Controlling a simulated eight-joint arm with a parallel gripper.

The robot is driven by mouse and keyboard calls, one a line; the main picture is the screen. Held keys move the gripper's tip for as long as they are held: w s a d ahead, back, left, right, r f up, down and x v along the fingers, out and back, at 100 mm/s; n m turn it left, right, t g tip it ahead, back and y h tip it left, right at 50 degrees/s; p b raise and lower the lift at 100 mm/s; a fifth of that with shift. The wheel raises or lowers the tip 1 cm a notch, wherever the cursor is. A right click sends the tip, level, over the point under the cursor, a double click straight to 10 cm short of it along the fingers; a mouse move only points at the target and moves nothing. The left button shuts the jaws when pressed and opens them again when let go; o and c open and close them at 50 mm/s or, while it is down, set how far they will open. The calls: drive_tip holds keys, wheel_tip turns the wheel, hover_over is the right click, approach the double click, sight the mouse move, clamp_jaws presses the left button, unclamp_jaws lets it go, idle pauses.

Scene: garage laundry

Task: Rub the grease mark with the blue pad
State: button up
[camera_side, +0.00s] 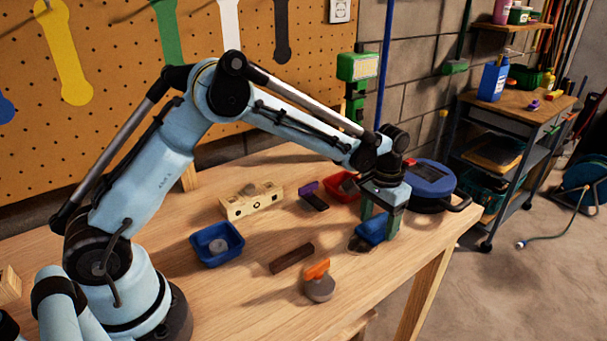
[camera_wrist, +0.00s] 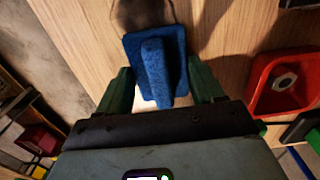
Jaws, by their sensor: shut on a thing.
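My gripper (camera_side: 381,226) is low over the right part of the wooden table, with its green fingers shut on the upright grip of the blue pad (camera_side: 369,230). The pad also shows between the fingers in the wrist view (camera_wrist: 155,68). The grease mark (camera_side: 358,244) is a dark smudge on the table at the pad's near-left edge. In the wrist view the mark (camera_wrist: 140,12) lies just beyond the pad's far edge, and the pad may hide part of it. I cannot tell whether the pad touches the table.
A red tray (camera_wrist: 257,85) holding a nut is close beside the gripper. A round blue object (camera_side: 430,178) stands behind it. A dark bar (camera_side: 291,259) and an orange-handled tool (camera_side: 319,287) lie to the left. A blue tray (camera_side: 205,250) and wooden block (camera_side: 252,203) are farther left.

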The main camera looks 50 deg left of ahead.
sight(344, 252)
drive_tip(key=shift+s, duration=5.05)
wheel_tip(344, 252, up, 8)
drive_tip(key=shift+r, duration=0.15)
